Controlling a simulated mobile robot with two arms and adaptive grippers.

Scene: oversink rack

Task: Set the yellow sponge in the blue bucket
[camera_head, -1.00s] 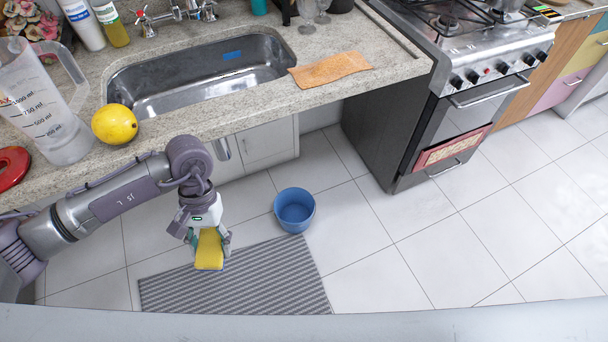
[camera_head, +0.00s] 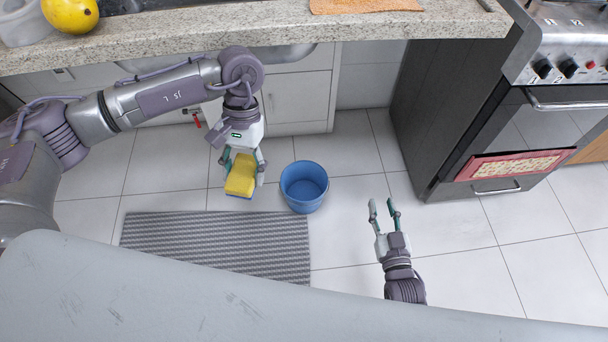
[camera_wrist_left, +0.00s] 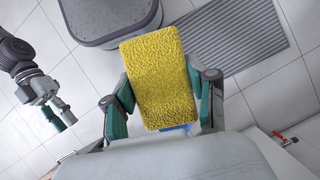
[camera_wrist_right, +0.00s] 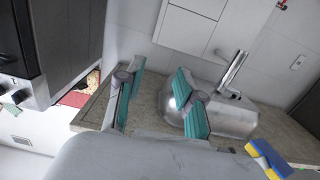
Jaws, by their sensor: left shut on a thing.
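The yellow sponge (camera_head: 240,176) with a blue underside is held in my left gripper (camera_head: 243,180), which is shut on its sides. In the head view it hangs just left of the blue bucket (camera_head: 304,187), apart from it. The bucket stands upright on the floor and looks empty. The left wrist view shows the sponge (camera_wrist_left: 160,78) between the fingers. My right gripper (camera_head: 384,208) is open and empty, to the right of the bucket. A yellow and blue sponge (camera_wrist_right: 268,158) shows at the lower right of the right wrist view.
A striped grey mat (camera_head: 215,243) lies left of the bucket. The stone counter (camera_head: 200,35) with a yellow fruit (camera_head: 70,12) overhangs the cabinets at the back. The dark oven (camera_head: 450,110) stands at the right.

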